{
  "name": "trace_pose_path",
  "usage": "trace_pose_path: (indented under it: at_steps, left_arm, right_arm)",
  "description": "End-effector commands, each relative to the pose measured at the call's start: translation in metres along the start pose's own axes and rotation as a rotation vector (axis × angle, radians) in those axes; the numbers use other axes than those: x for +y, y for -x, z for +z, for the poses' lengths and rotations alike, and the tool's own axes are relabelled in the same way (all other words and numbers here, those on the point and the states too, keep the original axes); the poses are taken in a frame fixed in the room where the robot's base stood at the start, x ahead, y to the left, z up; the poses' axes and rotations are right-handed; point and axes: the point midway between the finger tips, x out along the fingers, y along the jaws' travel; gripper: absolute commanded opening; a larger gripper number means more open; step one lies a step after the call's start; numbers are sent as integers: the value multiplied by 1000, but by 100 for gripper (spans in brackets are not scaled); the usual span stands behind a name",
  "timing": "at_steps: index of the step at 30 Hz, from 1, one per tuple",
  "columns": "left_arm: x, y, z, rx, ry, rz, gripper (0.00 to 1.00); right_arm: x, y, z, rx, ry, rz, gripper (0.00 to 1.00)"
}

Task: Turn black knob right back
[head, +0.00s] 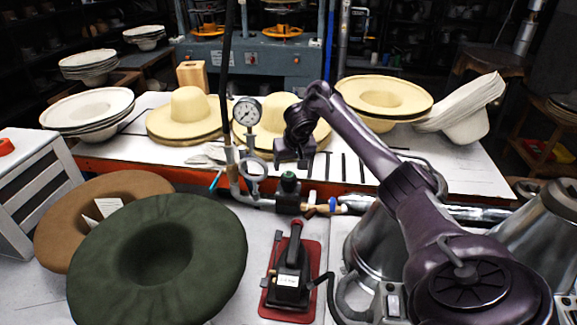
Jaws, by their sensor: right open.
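A small dark knob (289,183), looking black with a green tint, stands upright on the pipe fitting in the middle of the head view. My right gripper (294,164) is just above it, pointing down and open. A small gap shows between the fingers and the knob; I cannot tell the exact depth between them. A round white pressure gauge (247,111) stands on the same pipework, left of the gripper. My left gripper is not in view.
A black iron (291,273) stands on a red mat (275,312) below the pipework. A large green hat (205,235) lies at front left. Cream hats (188,108) sit on the white table behind. Metal vessels (368,240) stand at right, near my arm.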

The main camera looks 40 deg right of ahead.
Motion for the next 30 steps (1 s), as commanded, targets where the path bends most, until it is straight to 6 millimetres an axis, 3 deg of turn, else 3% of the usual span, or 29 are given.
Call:
trace_pose_path:
  at_steps: [4, 12, 24, 30]
  left_arm:
    - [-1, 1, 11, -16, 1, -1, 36]
    - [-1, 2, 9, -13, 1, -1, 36]
    - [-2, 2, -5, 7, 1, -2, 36]
    - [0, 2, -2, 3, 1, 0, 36]
  right_arm:
    - [1, -22, 2, -5, -2, 3, 68]
    - [0, -62, 1, -2, -2, 1, 68]
    - [1, -73, 0, 1, 0, 2, 68]
    - [1, -73, 0, 0, 0, 2, 45]
